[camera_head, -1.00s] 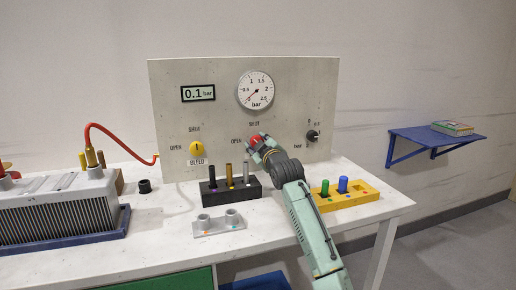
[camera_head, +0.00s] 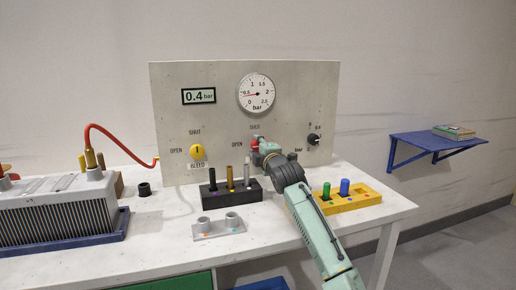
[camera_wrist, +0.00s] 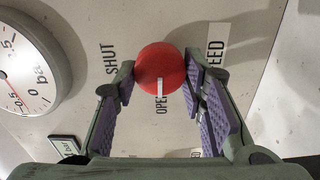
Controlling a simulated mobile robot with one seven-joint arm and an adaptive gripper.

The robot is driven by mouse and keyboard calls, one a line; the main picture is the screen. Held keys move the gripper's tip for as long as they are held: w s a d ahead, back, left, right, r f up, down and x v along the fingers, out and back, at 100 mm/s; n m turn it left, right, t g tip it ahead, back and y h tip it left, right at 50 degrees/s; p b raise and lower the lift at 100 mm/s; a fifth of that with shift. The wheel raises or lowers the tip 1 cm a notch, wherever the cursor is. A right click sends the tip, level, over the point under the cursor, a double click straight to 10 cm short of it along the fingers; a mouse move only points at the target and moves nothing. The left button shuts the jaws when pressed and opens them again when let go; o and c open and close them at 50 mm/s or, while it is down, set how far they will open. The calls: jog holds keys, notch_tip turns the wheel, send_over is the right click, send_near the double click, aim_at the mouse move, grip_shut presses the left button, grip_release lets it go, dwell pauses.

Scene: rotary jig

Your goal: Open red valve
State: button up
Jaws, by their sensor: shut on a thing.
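The red valve (camera_head: 255,144) is a round knob on the upright grey panel, mostly hidden behind my gripper (camera_head: 262,146) in the head view. In the wrist view the red valve (camera_wrist: 160,62) sits between the two purple-padded fingers of my gripper (camera_wrist: 158,76), which is shut on it. A white mark on the knob's edge is beside the OPEN label (camera_wrist: 160,104). The SHUT label (camera_wrist: 111,58) is to the left in that view. The digital display (camera_head: 199,96) reads 0.4 bar. The dial gauge (camera_head: 256,94) needle points left, near 0.5.
On the panel are a yellow bleed knob (camera_head: 197,152) at left and a black knob (camera_head: 313,140) at right. Below stand a black block (camera_head: 232,195) with pegs, a yellow block (camera_head: 365,197) and a grey fixture (camera_head: 217,228). A finned unit with a red hose is at left.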

jog(key=shift+n, duration=0.3)
jog(key=o, duration=1.1)
jog(key=v, duration=1.2)
